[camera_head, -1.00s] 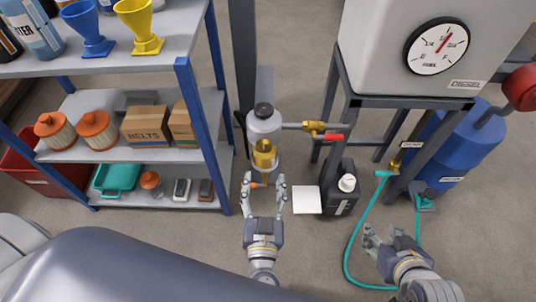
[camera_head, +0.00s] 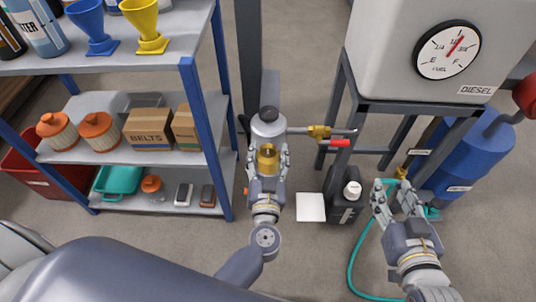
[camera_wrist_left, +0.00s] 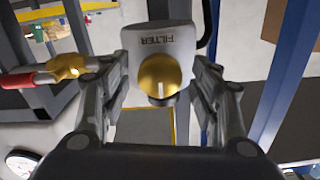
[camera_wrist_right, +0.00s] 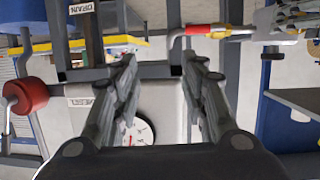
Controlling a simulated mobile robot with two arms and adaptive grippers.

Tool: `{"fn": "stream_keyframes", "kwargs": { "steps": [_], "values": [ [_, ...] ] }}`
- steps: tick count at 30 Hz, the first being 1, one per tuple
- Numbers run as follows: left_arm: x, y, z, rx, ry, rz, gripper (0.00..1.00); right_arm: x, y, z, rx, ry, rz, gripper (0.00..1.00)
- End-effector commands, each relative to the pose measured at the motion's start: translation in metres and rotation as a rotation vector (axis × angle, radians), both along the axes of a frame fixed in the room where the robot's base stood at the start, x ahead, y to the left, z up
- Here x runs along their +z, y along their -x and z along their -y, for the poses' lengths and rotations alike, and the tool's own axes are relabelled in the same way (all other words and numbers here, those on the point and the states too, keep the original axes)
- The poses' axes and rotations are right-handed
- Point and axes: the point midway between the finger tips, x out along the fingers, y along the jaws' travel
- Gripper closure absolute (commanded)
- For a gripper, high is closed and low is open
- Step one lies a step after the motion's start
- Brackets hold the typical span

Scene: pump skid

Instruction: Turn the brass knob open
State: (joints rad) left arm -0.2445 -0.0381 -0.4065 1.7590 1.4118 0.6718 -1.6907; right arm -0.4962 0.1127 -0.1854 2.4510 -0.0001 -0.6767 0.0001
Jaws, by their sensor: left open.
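The brass knob (camera_head: 267,160) sits on the front of a grey filter housing (camera_head: 268,127). In the left wrist view, the round brass knob (camera_wrist_left: 158,76) faces me below the upside-down FILTER label, with a pale upright mark on it. My left gripper (camera_head: 267,153) is open, with one finger on each side of the knob. In the left wrist view its fingers (camera_wrist_left: 158,72) stand apart from the knob, with gaps on both sides. My right gripper (camera_head: 392,190) is open and empty at the right, below the diesel tank. It also shows open in its wrist view (camera_wrist_right: 160,65).
A brass valve (camera_head: 318,131) with a red lever (camera_head: 340,143) is right of the filter. A black jug (camera_head: 343,193) and a white sheet (camera_head: 311,207) lie below. The diesel tank (camera_head: 390,60) stands on a dark frame. A blue-posted shelf (camera_head: 193,110) stands left. A teal hose (camera_head: 352,262) runs along the floor.

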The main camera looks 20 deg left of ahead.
Motion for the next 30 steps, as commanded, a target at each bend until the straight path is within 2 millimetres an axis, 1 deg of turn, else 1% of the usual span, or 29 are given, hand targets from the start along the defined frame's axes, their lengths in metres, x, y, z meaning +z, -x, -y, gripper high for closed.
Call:
{"fn": "stream_keyframes", "kwargs": {
  "steps": [5, 6, 8, 9, 11, 12, 21, 26, 30],
  "values": [
    [0.000, 0.000, 0.000, 0.000, 0.000, -0.001, 0.43, 0.000, 0.000, 0.000, 0.000, 0.000, 0.000, 0.60],
    [0.000, 0.000, 0.000, 0.000, 0.000, -0.001, 0.48, 0.000, 0.000, 0.000, 0.000, 0.000, 0.000, 0.60],
    [0.000, 0.000, 0.000, 0.000, 0.000, -0.001, 0.61, 0.000, 0.000, 0.000, 0.000, 0.000, 0.000, 0.60],
    [0.000, 0.000, 0.000, 0.000, 0.000, -0.001, 0.70, 0.000, 0.000, 0.000, 0.000, 0.000, 0.000, 0.60],
    [0.000, 0.000, 0.000, 0.000, 0.000, -0.001, 0.84, 0.000, 0.000, 0.000, 0.000, 0.000, 0.000, 0.60],
    [0.000, 0.000, 0.000, 0.000, 0.000, -0.001, 0.88, 0.000, 0.000, 0.000, 0.000, 0.000, 0.000, 0.60],
    [0.000, 0.000, 0.000, -0.001, 0.013, 0.002, 0.88, -0.003, 0.001, 0.001, -0.001, 0.005, -0.022, 0.60],
    [0.001, 0.000, 0.000, -0.002, 0.051, 0.013, 0.88, -0.024, 0.014, 0.007, -0.009, 0.033, -0.138, 0.60],
    [0.002, 0.001, 0.001, -0.003, 0.114, 0.030, 0.88, -0.047, 0.033, 0.016, -0.020, 0.067, -0.283, 0.60]
  ]
}}
